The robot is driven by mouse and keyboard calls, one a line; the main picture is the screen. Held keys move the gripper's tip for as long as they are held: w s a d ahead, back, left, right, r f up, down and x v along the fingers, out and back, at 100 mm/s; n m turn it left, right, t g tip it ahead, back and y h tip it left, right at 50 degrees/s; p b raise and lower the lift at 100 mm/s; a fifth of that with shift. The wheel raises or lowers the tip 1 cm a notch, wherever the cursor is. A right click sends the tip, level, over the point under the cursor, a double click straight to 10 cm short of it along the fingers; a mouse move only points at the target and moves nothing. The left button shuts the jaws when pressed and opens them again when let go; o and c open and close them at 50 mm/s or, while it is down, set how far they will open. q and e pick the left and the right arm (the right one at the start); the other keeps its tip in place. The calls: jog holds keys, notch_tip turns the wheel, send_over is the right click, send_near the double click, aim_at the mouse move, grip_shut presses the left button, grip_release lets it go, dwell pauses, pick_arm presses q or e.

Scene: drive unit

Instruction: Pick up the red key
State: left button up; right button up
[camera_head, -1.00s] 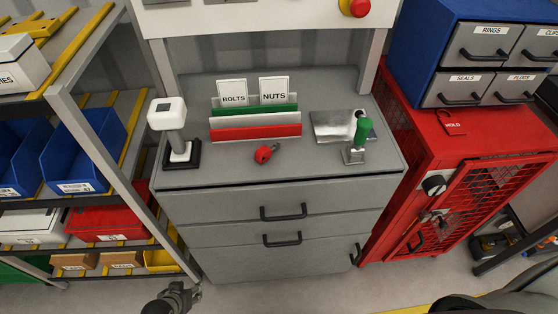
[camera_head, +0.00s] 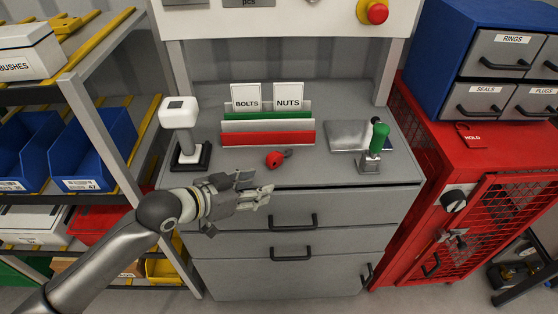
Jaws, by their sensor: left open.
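The red key (camera_head: 274,159) has a rounded red head and a short grey part pointing to the right. It lies on the grey top of the drawer cabinet (camera_head: 340,170), in front of the red strip of the card holder. My left gripper (camera_head: 262,188) is open and empty at the cabinet's front edge. It is just in front of the key and a little to its left, and does not touch it. My right gripper is not in view.
A white-headed device (camera_head: 181,130) stands left of the key. A green-handled stamp (camera_head: 374,150) and a metal plate (camera_head: 343,135) are to the right. The card holder (camera_head: 267,132) stands behind. A red mesh cabinet (camera_head: 480,210) is at right, shelving with blue bins (camera_head: 95,150) at left.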

pick_arm(q)
send_near(276, 153)
jog(key=shift+t+h, duration=0.3)
jog(key=x, duration=0.4)
jog(key=shift+d+f+p, duration=0.3)
jog(key=shift+d+f, duration=0.1)
jog(key=shift+f, duration=0.05)
jog(key=shift+p+x, duration=0.45)
jog(key=shift+x, duration=2.15)
jog(key=shift+w+a+f, duration=0.1)
jog(key=shift+a, duration=0.1)
grip_shut()
